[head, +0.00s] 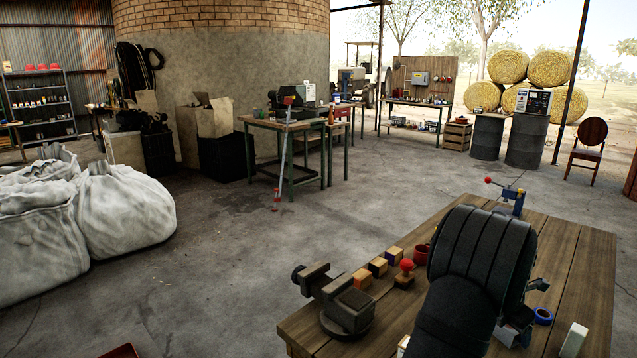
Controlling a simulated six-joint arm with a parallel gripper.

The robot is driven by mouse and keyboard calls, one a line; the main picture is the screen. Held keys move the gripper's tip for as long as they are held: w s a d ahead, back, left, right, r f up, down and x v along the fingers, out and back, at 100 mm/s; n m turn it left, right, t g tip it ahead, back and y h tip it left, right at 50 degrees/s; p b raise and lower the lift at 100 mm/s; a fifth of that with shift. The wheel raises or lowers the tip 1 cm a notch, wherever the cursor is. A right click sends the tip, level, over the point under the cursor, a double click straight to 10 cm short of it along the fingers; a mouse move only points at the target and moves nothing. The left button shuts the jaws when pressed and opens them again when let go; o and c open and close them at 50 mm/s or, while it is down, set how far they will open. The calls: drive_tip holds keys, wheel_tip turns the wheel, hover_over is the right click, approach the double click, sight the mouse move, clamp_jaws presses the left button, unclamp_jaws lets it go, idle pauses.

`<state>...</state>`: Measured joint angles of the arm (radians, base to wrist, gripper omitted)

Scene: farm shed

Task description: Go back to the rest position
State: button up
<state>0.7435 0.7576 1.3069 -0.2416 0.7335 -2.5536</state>
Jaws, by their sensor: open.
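My dark arm (478,262) rises in the lower right of the head view, over the wooden workbench (572,262). It covers much of the bench's middle. I cannot make out my gripper; its fingers do not show in this view.
On the bench stand a dark vise (346,308), several small blocks (378,266), a red-knobbed stamp (405,272), a red cup (421,254), a blue ring (543,316) and a blue lever press (511,200). White sacks (122,210) lie left. The concrete floor between is open.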

wheel_tip(320, 180, up, 4)
drive_tip(key=shift+r, duration=0.15)
drive_tip(key=s+d+r, duration=0.3)
drive_tip(key=s+r, duration=0.8)
drive_tip(key=r, duration=0.1)
drive_tip(key=w+a+n+t, duration=0.1)
drive_tip(key=w+a+n, duration=0.3)
drive_tip(key=w+a, duration=1.1)
drive_tip(key=w+a+n+y, duration=0.1)
drive_tip(key=w+a, duration=0.5)
drive_tip(key=a, duration=0.4)
drive_tip(key=w+a+n+t, duration=0.1)
drive_tip(key=w+a+n, duration=0.1)
drive_tip(key=w+a, duration=0.4)
drive_tip(key=a, duration=0.4)
drive_tip(key=shift+r+n+y, duration=0.2)
drive_tip(key=shift+n+y, duration=0.1)
drive_tip(key=shift+y, duration=0.1)
drive_tip(key=shift+w, duration=0.1)
drive_tip(key=shift+c, duration=1.2)
